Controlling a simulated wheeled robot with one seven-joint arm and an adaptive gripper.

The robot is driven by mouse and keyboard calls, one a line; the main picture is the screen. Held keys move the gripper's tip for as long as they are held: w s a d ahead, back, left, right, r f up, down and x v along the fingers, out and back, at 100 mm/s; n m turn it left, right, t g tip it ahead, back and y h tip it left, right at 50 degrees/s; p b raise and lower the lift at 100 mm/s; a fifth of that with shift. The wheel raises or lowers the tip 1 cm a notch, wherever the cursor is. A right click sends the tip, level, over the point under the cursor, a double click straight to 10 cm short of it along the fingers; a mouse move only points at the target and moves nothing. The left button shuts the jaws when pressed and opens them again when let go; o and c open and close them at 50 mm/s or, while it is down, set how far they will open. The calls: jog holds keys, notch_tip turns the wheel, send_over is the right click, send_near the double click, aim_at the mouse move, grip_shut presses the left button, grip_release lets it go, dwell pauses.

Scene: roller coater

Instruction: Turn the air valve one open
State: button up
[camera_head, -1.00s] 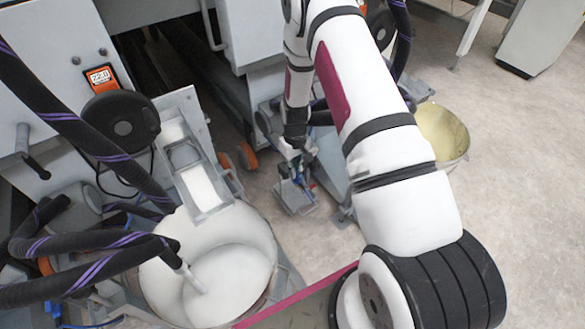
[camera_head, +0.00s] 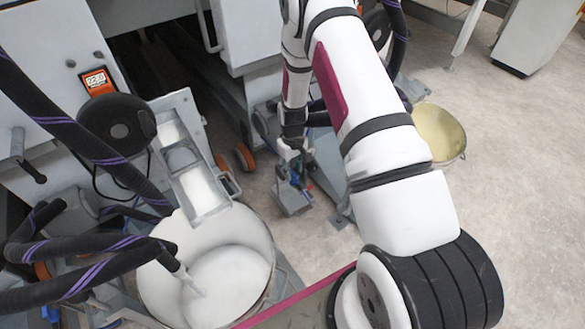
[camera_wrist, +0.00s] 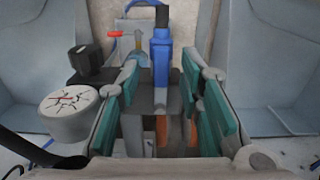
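My gripper (camera_wrist: 162,72) points at a small floor-level assembly of fittings, and its two teal-padded fingers are spread apart. A blue upright part (camera_wrist: 160,55) with a dark hose on top stands between or just beyond the fingertips; I cannot tell if either finger touches it. A small red handle (camera_wrist: 115,34) by a brass-coloured fitting lies beyond the left finger. I cannot tell which part is air valve one. In the head view my gripper (camera_head: 292,147) is small and partly hidden by my wrist, above the grey fittings assembly (camera_head: 292,197).
A round white dial with red marks (camera_wrist: 68,104) and a black knob (camera_wrist: 88,63) sit close left of my fingers. Grey panels (camera_wrist: 272,60) flank both sides. A white vat (camera_head: 245,235), hoses and a yellowish bucket (camera_head: 437,133) stand around; open floor lies right.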

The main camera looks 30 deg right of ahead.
notch_tip(320, 180, up, 12)
dwell(0.6)
